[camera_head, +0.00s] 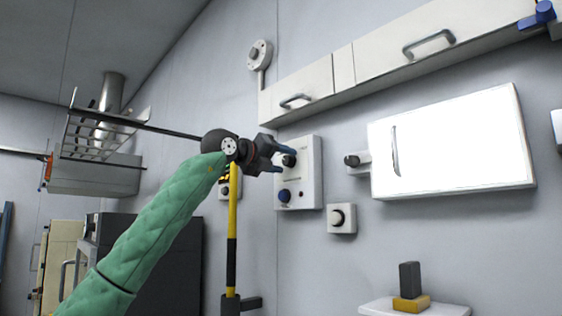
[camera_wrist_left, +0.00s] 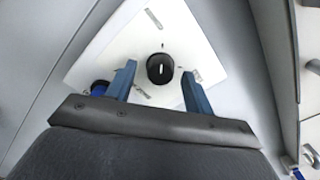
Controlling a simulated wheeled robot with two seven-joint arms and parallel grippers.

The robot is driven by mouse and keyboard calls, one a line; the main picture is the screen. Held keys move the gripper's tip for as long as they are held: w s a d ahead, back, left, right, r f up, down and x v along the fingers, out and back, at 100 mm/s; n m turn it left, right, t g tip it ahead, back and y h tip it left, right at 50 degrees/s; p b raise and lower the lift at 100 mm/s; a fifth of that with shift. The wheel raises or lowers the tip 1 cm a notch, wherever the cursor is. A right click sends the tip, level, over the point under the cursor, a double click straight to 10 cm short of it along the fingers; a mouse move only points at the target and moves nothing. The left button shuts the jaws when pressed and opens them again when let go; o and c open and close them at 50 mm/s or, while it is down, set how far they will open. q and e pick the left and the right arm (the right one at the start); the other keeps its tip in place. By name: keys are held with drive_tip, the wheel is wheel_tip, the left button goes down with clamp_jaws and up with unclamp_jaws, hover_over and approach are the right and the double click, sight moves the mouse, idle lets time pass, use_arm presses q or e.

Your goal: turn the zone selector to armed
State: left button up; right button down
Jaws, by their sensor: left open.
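The white selector panel (camera_head: 307,180) is on the grey wall in the head view. Its upper black knob (camera_head: 290,160) sits by my left gripper (camera_head: 280,160), which is open in front of the panel. In the left wrist view the black knob (camera_wrist_left: 160,68) with a white pointer mark lies ahead of and between the two blue fingertips of my left gripper (camera_wrist_left: 158,85). Whether the fingers touch it cannot be told. A blue knob (camera_head: 284,196) is lower on the panel and shows partly in the left wrist view (camera_wrist_left: 100,88). The panel's lettering is too small to read.
A small box with a round black knob (camera_head: 341,217) is right of the panel. A bright white wall cabinet (camera_head: 450,145) is further right, with overhead cupboards (camera_head: 390,60) above. A yellow and black post (camera_head: 232,230) stands below my left gripper.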

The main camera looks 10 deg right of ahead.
use_arm(q)
drive_tip(key=b+v, duration=0.1)
drive_tip(key=v, duration=0.6)
drive_tip(key=shift+a, duration=0.3)
drive_tip(key=shift+s, duration=0.15)
